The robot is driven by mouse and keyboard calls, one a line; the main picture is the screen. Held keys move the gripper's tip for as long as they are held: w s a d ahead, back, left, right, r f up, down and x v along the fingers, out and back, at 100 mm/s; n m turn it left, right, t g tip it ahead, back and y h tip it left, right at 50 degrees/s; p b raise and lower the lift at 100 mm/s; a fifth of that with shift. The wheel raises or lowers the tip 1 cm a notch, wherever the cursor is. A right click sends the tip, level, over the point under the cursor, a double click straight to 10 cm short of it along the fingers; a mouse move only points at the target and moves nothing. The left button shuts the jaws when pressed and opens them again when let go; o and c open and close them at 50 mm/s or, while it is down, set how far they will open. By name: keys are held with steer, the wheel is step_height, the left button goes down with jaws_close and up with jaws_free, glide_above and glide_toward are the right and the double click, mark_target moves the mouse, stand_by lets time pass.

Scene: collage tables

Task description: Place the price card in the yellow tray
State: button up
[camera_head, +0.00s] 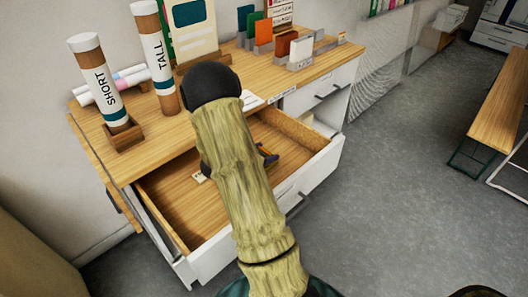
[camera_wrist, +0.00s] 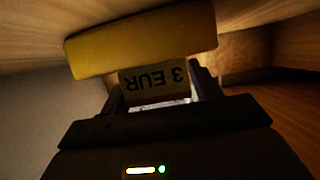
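The price card (camera_wrist: 155,82), pale with "3 EUR" upside down in the wrist view, sits between the two fingers of my gripper (camera_wrist: 157,76). Its side edges meet the fingers, and my gripper looks shut on it. The yellow tray (camera_wrist: 140,40) is just beyond the card in the wrist view. In the head view my arm hides the tray and most of the gripper. A small pale card (camera_head: 199,177), probably the same one, shows left of my arm, low in the open drawer (camera_head: 180,195).
The drawer walls stand close around my gripper. On the tabletop are the SHORT tube (camera_head: 100,85), the TALL tube (camera_head: 155,50) and several coloured cards in holders (camera_head: 285,45).

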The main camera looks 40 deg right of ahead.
steer(key=shift+o, duration=0.4)
steer(key=shift+s+a+f, duration=0.1)
steer(key=shift+f, duration=0.05)
steer(key=shift+r, duration=0.2)
steer(key=p+v, duration=0.1)
steer(key=v, duration=1.1)
steer(key=shift+r+p, duration=0.15)
steer(key=shift+p, duration=0.15)
steer(key=shift+r, duration=0.1)
